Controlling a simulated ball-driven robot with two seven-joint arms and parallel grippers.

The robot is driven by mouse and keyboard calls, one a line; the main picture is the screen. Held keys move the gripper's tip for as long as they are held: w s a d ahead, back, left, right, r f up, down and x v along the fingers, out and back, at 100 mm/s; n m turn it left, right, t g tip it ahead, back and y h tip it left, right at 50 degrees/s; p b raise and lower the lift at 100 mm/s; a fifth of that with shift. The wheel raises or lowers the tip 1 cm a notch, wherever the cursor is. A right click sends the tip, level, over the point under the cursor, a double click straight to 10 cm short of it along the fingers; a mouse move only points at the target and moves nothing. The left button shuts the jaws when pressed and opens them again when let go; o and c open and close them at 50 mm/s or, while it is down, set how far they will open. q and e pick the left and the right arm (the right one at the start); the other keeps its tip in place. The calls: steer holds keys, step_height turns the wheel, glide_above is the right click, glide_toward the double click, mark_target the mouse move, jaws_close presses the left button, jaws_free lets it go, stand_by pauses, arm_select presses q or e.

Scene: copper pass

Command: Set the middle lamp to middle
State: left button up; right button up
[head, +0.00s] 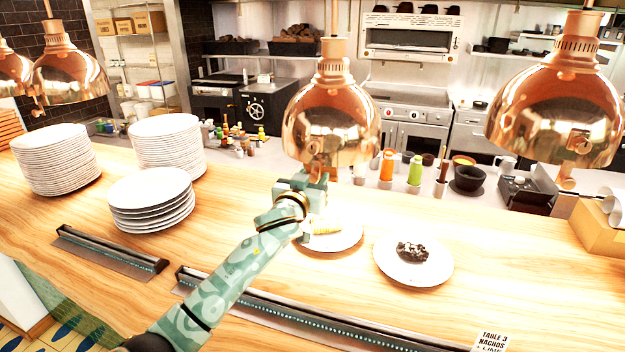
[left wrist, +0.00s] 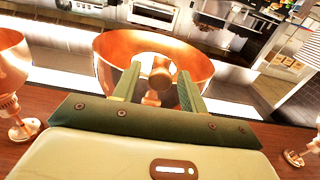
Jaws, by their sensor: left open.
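The middle lamp (head: 332,112) is a shiny copper dome hanging over the wooden counter. My left gripper (head: 318,180) is just under its near rim, with the arm reaching up from below. In the left wrist view the lamp's copper bowl (left wrist: 113,62) fills the upper middle. A round copper knob (left wrist: 160,78) shows between the two green fingers of the left gripper (left wrist: 158,84). The fingers are open, with gaps visible on both sides of the knob. The knob is mostly hidden by the gripper in the head view. My right gripper is not in view.
Copper lamps hang at the left (head: 70,76) and right (head: 555,112). Stacked white plates (head: 152,205) stand on the counter at left. A plate of dark food (head: 413,272) sits right of my arm; another plate (head: 335,240) lies below the gripper. Ticket rails (head: 320,318) line the front.

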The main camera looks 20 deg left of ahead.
mark_target(312, 147)
arm_select(q)
steer(key=shift+w, duration=0.25)
jaws_close()
step_height(312, 147, up, 8)
steer(key=p, duration=0.7)
steer(key=shift+f, duration=0.25)
steer(key=shift+r+p, duration=0.45)
steer(key=shift+p, duration=0.1)
steer(key=shift+f, duration=0.15)
